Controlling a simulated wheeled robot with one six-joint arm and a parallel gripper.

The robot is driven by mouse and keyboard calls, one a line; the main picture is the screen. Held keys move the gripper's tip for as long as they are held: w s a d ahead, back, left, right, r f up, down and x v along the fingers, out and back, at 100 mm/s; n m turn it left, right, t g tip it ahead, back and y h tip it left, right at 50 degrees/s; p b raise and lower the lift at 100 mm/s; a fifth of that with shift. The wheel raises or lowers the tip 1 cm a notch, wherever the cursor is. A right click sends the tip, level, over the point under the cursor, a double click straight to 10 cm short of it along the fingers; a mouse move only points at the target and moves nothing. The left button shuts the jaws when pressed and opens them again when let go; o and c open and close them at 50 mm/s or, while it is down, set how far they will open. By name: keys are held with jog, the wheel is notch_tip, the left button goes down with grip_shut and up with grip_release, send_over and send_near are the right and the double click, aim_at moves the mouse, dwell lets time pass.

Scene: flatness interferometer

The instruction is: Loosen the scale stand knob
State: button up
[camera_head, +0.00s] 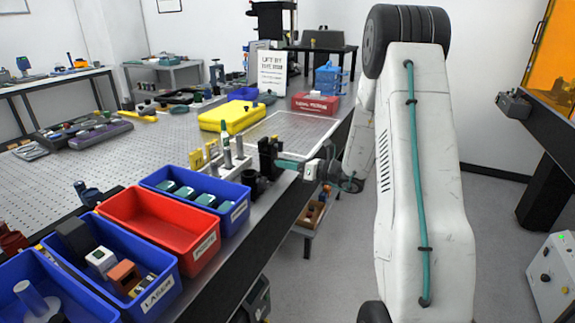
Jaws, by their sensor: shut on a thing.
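The scale stand appears to be the black upright block (268,150) at the right edge of the perforated optical table, beside a white holder. My gripper (285,163) reaches in from the right, and its tip meets the right side of this black upright. It is shut on what looks like the scale stand knob. The knob itself is hidden by the fingers and too small to make out. My arm comes down at the right and bends toward the table edge.
A white holder (222,168) with upright tools stands just left of the black upright. Blue bins (170,176) and a red bin (150,222) line the near table edge. A yellow case (226,116) and a red box (314,103) lie behind.

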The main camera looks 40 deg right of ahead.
jog(key=n, duration=1.1)
jog(key=shift+n+h, duration=0.4)
dwell(0.4)
jog(key=o, duration=1)
jog(key=shift+s, duration=0.1)
jog(key=shift+c, duration=0.2)
jog(key=shift+d, duration=0.1)
jog(key=v, duration=0.7)
jog(key=shift+s+d, duration=0.15)
jog(key=shift+s, duration=0.15)
